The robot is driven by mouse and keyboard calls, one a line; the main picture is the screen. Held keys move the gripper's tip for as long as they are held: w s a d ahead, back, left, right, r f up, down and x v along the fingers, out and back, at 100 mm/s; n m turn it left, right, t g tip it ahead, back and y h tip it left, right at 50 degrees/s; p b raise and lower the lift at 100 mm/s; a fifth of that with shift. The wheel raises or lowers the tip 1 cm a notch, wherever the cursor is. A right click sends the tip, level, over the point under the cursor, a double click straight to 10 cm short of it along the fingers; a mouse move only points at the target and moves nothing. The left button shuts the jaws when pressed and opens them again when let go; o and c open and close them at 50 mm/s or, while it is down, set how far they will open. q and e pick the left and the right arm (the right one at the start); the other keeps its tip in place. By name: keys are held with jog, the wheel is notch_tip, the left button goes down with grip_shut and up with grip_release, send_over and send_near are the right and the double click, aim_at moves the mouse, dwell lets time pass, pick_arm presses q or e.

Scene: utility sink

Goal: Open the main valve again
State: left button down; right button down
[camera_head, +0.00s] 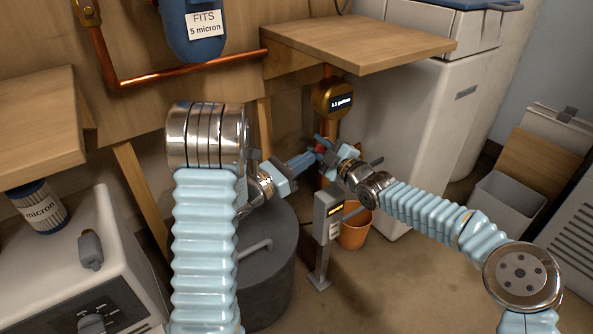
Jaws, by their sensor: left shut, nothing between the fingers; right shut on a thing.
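The main valve appears to be the small red part (320,148) low on the vertical copper pipe, below the round gauge. Most of it is hidden by my grippers. My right gripper (328,151) comes in from the right and is shut on this red part, which looks like the valve's handle. My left gripper (309,158) is shut and empty, with its tips just left of the valve. I cannot tell whether the left tips touch it. The handle's angle is too small and covered to read.
A round gauge (333,98) hangs on the pipe above. A grey post with a display (327,217) stands in front, with an orange bucket (354,230) behind it. A dark grey tank (266,285) is below my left arm. A wooden shelf (357,42) overhangs the valve. Floor at right is partly clear.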

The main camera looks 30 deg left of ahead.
pick_arm(q)
jog(key=shift+r, duration=0.1)
pick_arm(e)
jog(key=shift+w+f, duration=0.1)
jog(key=shift+f, duration=0.05)
pick_arm(q)
jog(key=shift+w+d+r, duration=0.15)
jog(key=shift+w+r, duration=0.25)
jog(key=shift+r, duration=0.3)
pick_arm(e)
jog(key=shift+f, duration=0.1)
jog(key=c, duration=1.1)
grip_release()
pick_arm(q)
jog(key=shift+d+r, duration=0.1)
pick_arm(e)
jog(key=shift+o, duration=0.7)
jog(key=shift+r, duration=0.2)
